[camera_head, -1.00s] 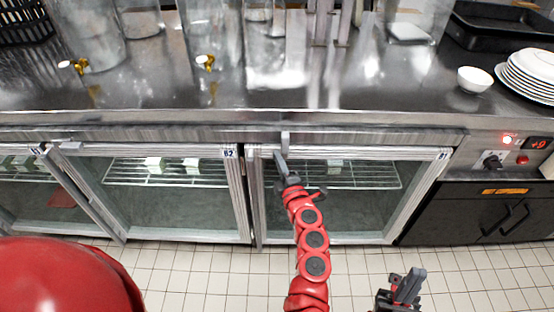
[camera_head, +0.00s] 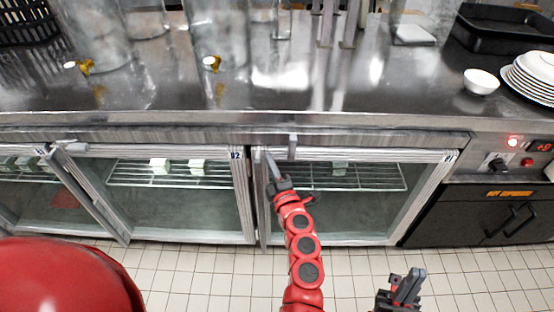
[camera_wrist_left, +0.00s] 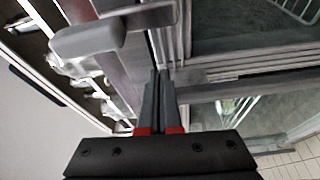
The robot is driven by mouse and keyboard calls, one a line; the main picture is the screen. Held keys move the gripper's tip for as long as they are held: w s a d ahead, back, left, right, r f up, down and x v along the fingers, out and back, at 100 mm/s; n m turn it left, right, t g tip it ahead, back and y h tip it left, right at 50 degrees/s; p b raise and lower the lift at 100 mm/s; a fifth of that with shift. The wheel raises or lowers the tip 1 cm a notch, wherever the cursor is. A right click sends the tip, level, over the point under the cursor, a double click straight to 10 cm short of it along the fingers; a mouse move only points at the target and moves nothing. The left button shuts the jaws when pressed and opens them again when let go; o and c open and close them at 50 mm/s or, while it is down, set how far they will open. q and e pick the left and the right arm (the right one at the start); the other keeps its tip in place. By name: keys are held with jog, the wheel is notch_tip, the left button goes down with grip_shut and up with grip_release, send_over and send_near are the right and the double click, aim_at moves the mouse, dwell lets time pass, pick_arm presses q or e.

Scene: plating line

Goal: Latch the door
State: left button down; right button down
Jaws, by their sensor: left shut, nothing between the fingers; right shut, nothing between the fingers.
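The glass door labelled 01 (camera_head: 432,190) is under the steel counter, right of the door labelled 02 (camera_head: 243,195). A small grey latch lever (camera_head: 292,146) hangs upright at the top of door 01, near its left end. It shows large as a rounded grey bar in the left wrist view (camera_wrist_left: 90,40). My left gripper (camera_head: 268,158) is shut and empty, just left of the lever and apart from it, by the door's upper left corner. Its fingers (camera_wrist_left: 158,95) point at the metal frame. I cannot tell whether the door sits fully closed. My right gripper (camera_head: 415,275) is shut and empty over the floor.
Another grey lever (camera_head: 76,147) lies sideways above door 02. A white bowl (camera_head: 481,81) and stacked plates (camera_head: 530,80) stand on the counter (camera_head: 340,105). A control panel (camera_head: 515,150) is at the right. The tiled floor in front is clear.

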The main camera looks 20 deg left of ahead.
pick_arm(q)
jog(key=v, duration=0.9)
jog(key=shift+d, duration=0.3)
jog(key=shift+r, duration=0.1)
